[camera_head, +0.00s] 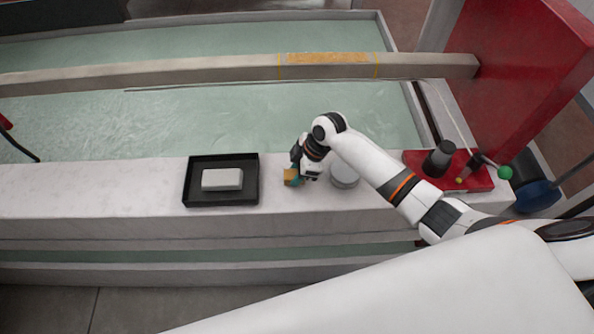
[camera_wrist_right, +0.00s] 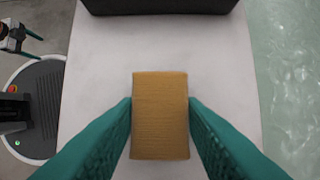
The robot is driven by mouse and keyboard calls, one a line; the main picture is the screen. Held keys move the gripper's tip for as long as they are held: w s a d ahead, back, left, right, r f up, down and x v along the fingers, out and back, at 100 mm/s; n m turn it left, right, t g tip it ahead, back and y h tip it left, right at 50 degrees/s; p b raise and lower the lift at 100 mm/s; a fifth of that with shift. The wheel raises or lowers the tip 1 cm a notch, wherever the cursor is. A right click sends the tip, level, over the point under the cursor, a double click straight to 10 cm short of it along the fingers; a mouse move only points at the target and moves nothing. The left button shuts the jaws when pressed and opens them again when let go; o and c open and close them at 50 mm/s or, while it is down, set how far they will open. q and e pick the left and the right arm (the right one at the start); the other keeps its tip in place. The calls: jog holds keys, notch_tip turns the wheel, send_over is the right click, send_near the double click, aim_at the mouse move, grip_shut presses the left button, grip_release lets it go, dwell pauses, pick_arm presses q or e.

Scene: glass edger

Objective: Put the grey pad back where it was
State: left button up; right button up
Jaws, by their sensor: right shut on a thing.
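My right gripper (camera_head: 296,178) is shut on a tan block (camera_wrist_right: 160,115), with a teal finger on each side of it in the right wrist view. The block also shows in the head view (camera_head: 288,176), at or just above the pale ledge. The light grey pad (camera_head: 222,179) lies flat inside the black tray (camera_head: 188,193), to the left of my right gripper and apart from it. The tray's edge also shows at the top of the right wrist view (camera_wrist_right: 160,6). My left gripper (camera_wrist_right: 32,42) is at the upper left there, its teal fingers apart.
The pale ledge (camera_head: 90,190) is clear left of the tray. A round grey-white thing (camera_head: 344,176) stands behind my right forearm. A red plate (camera_head: 470,182) with a black cylinder (camera_head: 438,158) is at the right. A long beam (camera_head: 190,74) crosses the water basin.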

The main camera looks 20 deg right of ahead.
jog(key=o, duration=0.9)
jog(key=shift+f, duration=0.1)
jog(key=shift+r, duration=0.2)
jog(key=p+v, duration=0.1)
jog(key=v, duration=1.1)
jog(key=shift+d, duration=0.1)
jog(key=shift+s+f, duration=0.1)
